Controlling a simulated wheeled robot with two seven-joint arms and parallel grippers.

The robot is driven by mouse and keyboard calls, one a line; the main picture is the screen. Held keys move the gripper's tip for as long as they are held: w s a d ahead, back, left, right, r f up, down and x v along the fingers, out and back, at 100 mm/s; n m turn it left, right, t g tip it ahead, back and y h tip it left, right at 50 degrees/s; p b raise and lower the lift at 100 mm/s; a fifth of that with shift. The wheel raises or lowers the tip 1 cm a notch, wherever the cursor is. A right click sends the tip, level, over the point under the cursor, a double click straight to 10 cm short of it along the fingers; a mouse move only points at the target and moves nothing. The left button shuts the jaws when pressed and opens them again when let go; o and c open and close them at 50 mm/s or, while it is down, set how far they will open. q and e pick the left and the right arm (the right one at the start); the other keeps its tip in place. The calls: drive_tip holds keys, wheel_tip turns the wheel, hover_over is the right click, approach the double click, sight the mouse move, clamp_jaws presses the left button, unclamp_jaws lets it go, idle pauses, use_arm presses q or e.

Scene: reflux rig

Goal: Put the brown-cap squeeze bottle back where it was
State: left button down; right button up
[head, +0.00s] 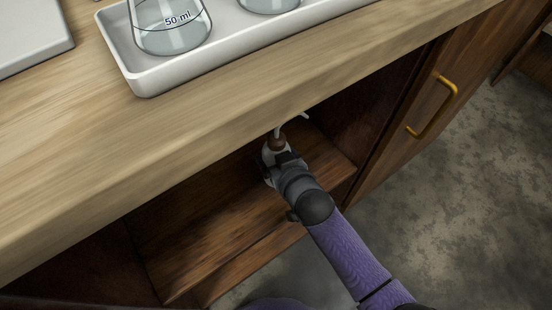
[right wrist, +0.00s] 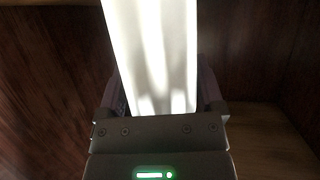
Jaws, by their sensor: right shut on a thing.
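The brown-cap squeeze bottle (head: 277,143) is inside the open cupboard under the bench, with its brown cap and pale bent spout showing. My right gripper (head: 279,162) is shut on its white body and hides part of it. In the right wrist view the white bottle body (right wrist: 152,55) stands between the two fingers of the gripper (right wrist: 160,98). The bottle looks about upright. Its base is hidden, so I cannot tell whether it touches the cupboard floor. My left gripper is not in view.
The wooden cupboard floor (head: 215,235) is clear to the left of the bottle. The bench edge (head: 190,150) overhangs the opening. A door with a brass handle (head: 435,108) is at the right. A white tray (head: 147,83) with glass flasks (head: 168,38) stands on the bench.

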drive_tip(key=shift+r, duration=0.15)
drive_tip(key=shift+f, duration=0.25)
drive_tip(key=o, duration=0.5)
drive_tip(key=shift+o, duration=0.2)
drive_tip(key=shift+r, duration=0.2)
use_arm(q)
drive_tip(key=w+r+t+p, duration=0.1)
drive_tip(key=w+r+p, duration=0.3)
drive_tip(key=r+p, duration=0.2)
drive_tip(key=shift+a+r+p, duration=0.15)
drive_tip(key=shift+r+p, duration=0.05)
drive_tip(key=shift+p, duration=0.9)
use_arm(e)
drive_tip(key=v, duration=1.2)
